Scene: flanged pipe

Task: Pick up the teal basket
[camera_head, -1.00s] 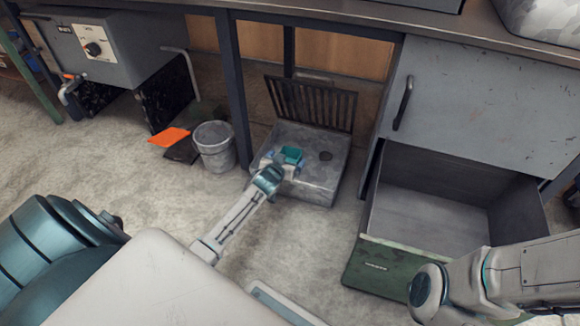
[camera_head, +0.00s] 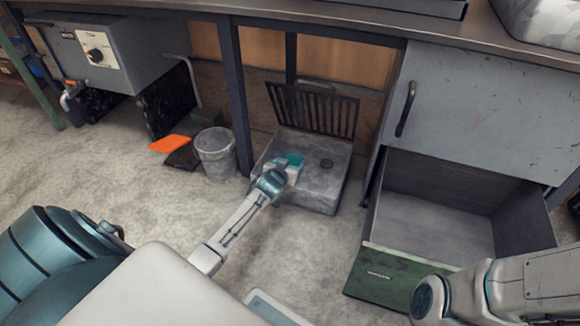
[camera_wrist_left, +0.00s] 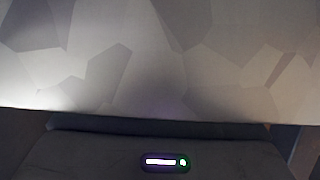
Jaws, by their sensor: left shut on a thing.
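The small teal basket (camera_head: 294,159) is in the head view, at the grey open-topped floor sink (camera_head: 318,196) under the bench. My left gripper (camera_head: 285,168) reaches in over the sink's near left part and is shut on the basket. The gripper partly hides the basket, and I cannot tell whether it touches the sink's floor. The left wrist view shows only a close pale patterned surface (camera_wrist_left: 160,65) and a dark part with a small light; the basket cannot be made out there. My right arm comes in at lower right, but its gripper is out of view.
A dark slatted grate (camera_head: 312,108) stands upright behind the sink. A grey bucket (camera_head: 215,153) is close on its left, beside a bench leg (camera_head: 234,90). An open drawer with a green front (camera_head: 375,274) is on the right. The floor at front left is clear.

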